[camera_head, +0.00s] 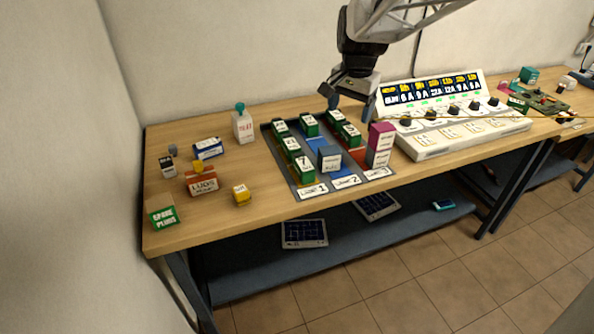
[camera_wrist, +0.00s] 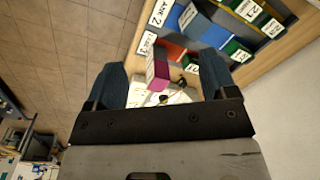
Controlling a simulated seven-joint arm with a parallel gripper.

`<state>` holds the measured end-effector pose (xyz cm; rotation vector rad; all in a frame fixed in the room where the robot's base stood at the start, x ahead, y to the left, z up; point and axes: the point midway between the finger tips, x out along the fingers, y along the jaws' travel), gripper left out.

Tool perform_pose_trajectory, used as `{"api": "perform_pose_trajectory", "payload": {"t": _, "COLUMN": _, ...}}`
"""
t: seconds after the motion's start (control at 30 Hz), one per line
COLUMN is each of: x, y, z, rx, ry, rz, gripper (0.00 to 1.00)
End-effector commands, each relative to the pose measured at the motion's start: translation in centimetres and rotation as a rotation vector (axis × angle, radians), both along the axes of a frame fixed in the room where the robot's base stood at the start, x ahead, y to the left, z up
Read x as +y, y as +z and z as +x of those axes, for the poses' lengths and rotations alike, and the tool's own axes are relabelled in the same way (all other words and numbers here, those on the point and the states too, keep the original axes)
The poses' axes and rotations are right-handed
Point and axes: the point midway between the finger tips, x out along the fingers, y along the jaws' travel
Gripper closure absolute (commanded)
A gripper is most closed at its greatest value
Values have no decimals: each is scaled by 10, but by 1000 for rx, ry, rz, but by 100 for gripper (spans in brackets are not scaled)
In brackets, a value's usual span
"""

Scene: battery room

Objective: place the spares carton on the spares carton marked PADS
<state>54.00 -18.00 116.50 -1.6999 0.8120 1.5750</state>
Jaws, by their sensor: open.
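A magenta carton (camera_head: 382,130) sits on top of a paler carton with a white label (camera_head: 377,158), at the right front of the tray. The two form an upright stack, and their lettering is too small to read, so I cannot tell which is marked PADS. In the wrist view the magenta end (camera_wrist: 158,84) shows beyond and between my fingers. My gripper (camera_head: 351,104) is open and empty, above and behind the stack, apart from it. In the wrist view my open fingers (camera_wrist: 163,80) frame the scene.
The dark tray (camera_head: 311,192) holds green cells, a grey-blue block (camera_head: 329,158) and coloured lanes. A sloped control panel (camera_head: 450,140) stands close on the right. A SPARE PLUGS box (camera_head: 162,216), LUGS box (camera_head: 201,184) and bottle (camera_head: 242,126) stand left.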

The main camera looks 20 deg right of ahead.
Motion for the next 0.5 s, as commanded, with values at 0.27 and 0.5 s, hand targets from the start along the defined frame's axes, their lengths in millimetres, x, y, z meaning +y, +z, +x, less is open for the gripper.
{"api": "perform_pose_trajectory", "payload": {"t": 0.27, "x": 78, "y": 8, "z": -69, "rx": -48, "ry": 302, "rz": -46, "gripper": 21}}
{"api": "perform_pose_trajectory", "payload": {"t": 0.5, "x": 128, "y": 1, "z": -133, "rx": -86, "ry": 560, "rz": -88, "gripper": 21}}
